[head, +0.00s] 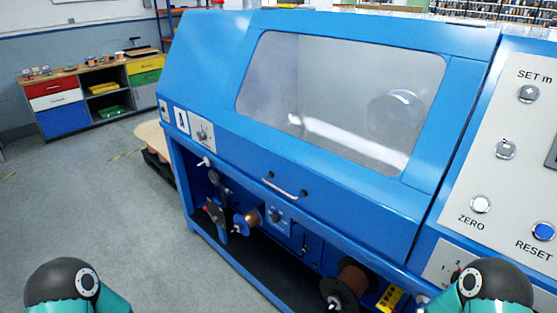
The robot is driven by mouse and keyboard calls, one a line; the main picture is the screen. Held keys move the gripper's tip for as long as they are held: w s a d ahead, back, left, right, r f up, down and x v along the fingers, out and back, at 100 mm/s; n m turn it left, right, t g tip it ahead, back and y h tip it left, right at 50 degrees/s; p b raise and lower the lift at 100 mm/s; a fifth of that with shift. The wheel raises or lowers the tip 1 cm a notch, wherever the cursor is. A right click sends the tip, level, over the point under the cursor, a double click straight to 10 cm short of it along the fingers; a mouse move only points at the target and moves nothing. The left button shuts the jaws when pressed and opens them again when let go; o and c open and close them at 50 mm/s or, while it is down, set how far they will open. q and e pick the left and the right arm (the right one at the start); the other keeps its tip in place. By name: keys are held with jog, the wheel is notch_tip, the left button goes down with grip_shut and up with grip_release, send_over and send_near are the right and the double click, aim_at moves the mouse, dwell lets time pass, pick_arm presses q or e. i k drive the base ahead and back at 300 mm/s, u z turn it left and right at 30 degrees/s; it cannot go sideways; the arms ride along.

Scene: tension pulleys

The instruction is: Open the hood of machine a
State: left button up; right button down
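The blue machine with an "A" label (181,120) fills the middle of the head view. Its hood (222,75) is down and has a large clear window (340,95). A silver bar handle (284,187) sits at the middle of the hood's lower front edge. Two teal and dark arm parts of mine show at the bottom left and bottom right corners, both apart from the handle. Neither gripper's fingers can be seen.
A control panel with buttons (480,204) stands at the right. Copper spools (354,277) and pulleys sit in the open bay below the hood. A workbench with coloured drawers (62,120) stands far left. The floor (90,200) left of the machine is clear.

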aim_at(385, 214)
jog(key=u, duration=0.2)
jog(key=i, duration=0.55)
jog(key=z, duration=1.2)
jog(key=k, duration=1.3)
jog(key=u, duration=0.7)
jog(key=i, duration=1)
jog(key=u, duration=0.05)
